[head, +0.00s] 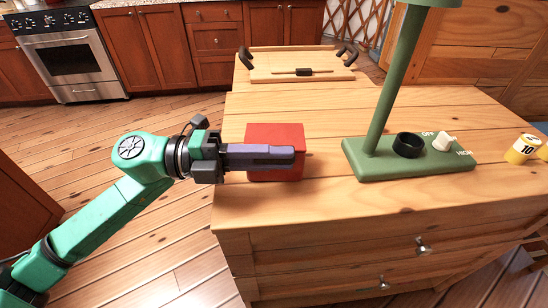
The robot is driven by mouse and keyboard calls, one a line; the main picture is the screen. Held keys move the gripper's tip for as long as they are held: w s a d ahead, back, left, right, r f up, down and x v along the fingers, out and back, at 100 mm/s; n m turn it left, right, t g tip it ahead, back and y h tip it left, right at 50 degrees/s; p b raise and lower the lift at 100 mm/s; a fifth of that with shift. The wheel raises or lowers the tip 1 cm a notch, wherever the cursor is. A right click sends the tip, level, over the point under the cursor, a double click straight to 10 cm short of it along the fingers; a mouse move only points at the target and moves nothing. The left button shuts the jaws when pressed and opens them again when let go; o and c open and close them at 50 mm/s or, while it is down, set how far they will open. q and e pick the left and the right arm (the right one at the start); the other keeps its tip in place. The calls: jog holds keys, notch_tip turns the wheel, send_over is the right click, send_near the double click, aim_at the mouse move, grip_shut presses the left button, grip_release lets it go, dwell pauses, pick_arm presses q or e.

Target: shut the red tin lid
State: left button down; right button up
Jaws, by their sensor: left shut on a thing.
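The red tin (275,134) stands on the wooden cabinet top, near its left front part. My left gripper (291,156) reaches in from the left, its dark fingers lying across the middle of the red tin. The fingers are shut on the red tin lid. They hide the middle of the tin, so I cannot tell the lid's angle or where its edge meets the body. My right gripper is not in view.
A green lamp base (410,165) with a black ring (407,145) and a white knob stands right of the tin. A wooden tray (302,75) with dark handles lies behind. A yellow-and-white object (522,149) is at the far right. The front strip of the wooden top (300,205) is clear.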

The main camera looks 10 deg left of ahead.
pick_arm(q)
jog(key=c, duration=0.9)
grip_release()
jog(key=shift+f, duration=0.1)
jog(key=shift+o, duration=0.2)
jog(key=shift+a, duration=0.15)
jog(key=a+b, duration=0.1)
jog(key=a, duration=0.2)
jog(key=a+b, duration=0.1)
jog(key=a, duration=0.1)
jog(key=a+b, duration=0.1)
jog(key=a, duration=0.2)
jog(key=shift+s+a+f, duration=0.2)
jog(key=shift+s+a, duration=0.15)
jog(key=a, duration=0.5)
jog(key=shift+s+a+r+b, duration=0.2)
jog(key=shift+s+a+b, duration=0.05)
jog(key=shift+s+b, duration=0.05)
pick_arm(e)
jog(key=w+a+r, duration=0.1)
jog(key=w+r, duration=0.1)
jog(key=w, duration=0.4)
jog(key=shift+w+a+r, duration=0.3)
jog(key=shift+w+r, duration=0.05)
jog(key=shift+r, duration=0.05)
